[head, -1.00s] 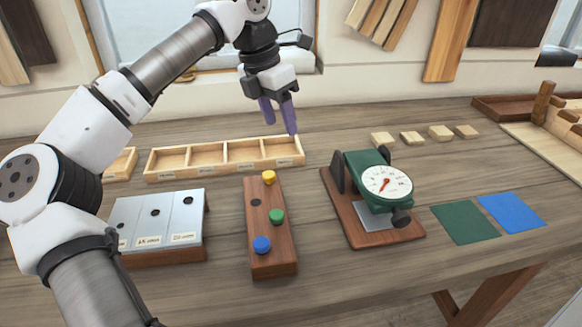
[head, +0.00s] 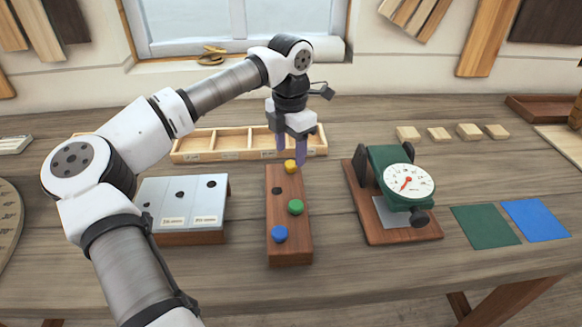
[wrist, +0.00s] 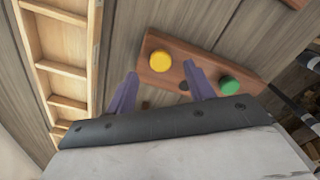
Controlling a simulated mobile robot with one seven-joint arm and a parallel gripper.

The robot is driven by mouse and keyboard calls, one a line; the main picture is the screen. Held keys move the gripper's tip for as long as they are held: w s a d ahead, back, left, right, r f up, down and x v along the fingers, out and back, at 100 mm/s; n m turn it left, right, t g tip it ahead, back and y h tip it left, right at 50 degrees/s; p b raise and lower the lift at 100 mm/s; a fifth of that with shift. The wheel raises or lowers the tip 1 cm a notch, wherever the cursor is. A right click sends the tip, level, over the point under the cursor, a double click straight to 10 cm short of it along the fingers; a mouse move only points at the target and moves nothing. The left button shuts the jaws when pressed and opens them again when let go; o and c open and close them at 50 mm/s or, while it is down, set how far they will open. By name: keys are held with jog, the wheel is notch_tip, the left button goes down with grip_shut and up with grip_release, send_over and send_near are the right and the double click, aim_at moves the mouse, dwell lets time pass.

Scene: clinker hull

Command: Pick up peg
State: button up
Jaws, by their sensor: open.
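A dark wooden peg block (head: 288,250) stands on the bench and holds three round-topped pegs. The yellow peg (head: 290,166) is at its far end, the green peg (head: 295,207) at the middle right and the blue peg (head: 279,234) near the front. One hole at the block's left is empty. My gripper (head: 291,158) is open and empty, with its purple fingers above the block's far end, close to the yellow peg. In the wrist view the yellow peg (wrist: 160,60) lies beyond the fingertips and the green peg (wrist: 229,86) lies to the right. The blue peg is out of the wrist view.
A divided wooden tray (head: 222,155) lies behind the block. A metal-topped stand with holes (head: 182,204) is to the left. A green dial gauge (head: 405,182) on a wooden base stands to the right. Green (head: 485,225) and blue (head: 536,219) squares lie beyond it.

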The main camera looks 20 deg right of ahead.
aim_at(291, 163)
jog(key=shift+d+f+p, duration=0.1)
jog(key=shift+f+p, duration=0.2)
jog(key=shift+f, duration=1.25)
jog(key=shift+c, duration=0.3)
jog(key=c, duration=1)
jog(key=shift+r, duration=0.15)
notch_tip(291, 163, up, 20)
jog(key=b, duration=0.3)
